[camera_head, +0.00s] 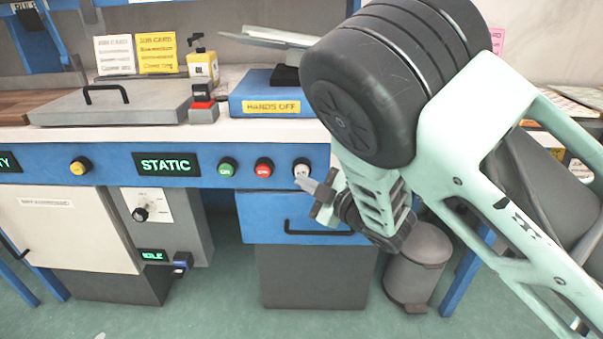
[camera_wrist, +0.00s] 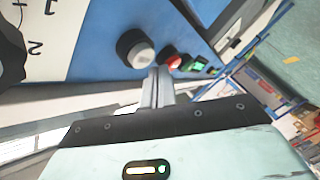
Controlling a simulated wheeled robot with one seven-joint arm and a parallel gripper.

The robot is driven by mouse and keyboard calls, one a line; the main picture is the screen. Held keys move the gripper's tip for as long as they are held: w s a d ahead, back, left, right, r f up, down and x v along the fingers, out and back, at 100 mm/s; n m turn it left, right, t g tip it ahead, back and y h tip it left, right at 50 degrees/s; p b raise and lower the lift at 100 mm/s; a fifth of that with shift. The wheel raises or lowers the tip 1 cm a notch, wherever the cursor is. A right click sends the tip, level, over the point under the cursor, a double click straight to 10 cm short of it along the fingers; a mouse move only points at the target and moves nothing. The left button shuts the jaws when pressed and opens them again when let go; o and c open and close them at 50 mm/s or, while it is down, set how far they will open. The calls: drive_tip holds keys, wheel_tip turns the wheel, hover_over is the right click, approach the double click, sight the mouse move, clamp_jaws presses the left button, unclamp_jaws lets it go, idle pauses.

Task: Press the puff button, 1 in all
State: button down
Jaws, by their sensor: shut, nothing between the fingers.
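A white-capped round button (camera_head: 301,168) with a dark collar sits at the right end of a row on the blue front panel (camera_head: 210,155). No legible label shows which button is the puff button. My gripper (camera_head: 306,183) is shut and empty, its fingertips just in front of and slightly below the white button. In the wrist view, the shut fingertips (camera_wrist: 158,76) lie close to the white button (camera_wrist: 140,55), which looks unpressed. A red button (camera_head: 264,167) and a green button (camera_head: 227,167) sit to its left. Whether the fingertips touch the white button I cannot tell.
A yellow button (camera_head: 80,166) and a green-lit STATIC display (camera_head: 167,164) are farther left on the panel. A drawer (camera_head: 290,220) with a dark handle is below. A blue HANDS OFF box (camera_head: 265,92) stands on the bench above. A grey bin (camera_head: 418,262) is on the floor.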

drive_tip(key=shift+w, duration=0.1)
idle(0.3)
drive_tip(key=shift+w, duration=0.35)
drive_tip(key=shift+w, duration=0.55)
idle(0.7)
drive_tip(key=shift+s, duration=1)
drive_tip(key=shift+s, duration=0.1)
drive_tip(key=s, duration=0.4)
drive_tip(key=shift+s+a, duration=0.1)
drive_tip(key=shift+s, duration=0.3)
idle(0.4)
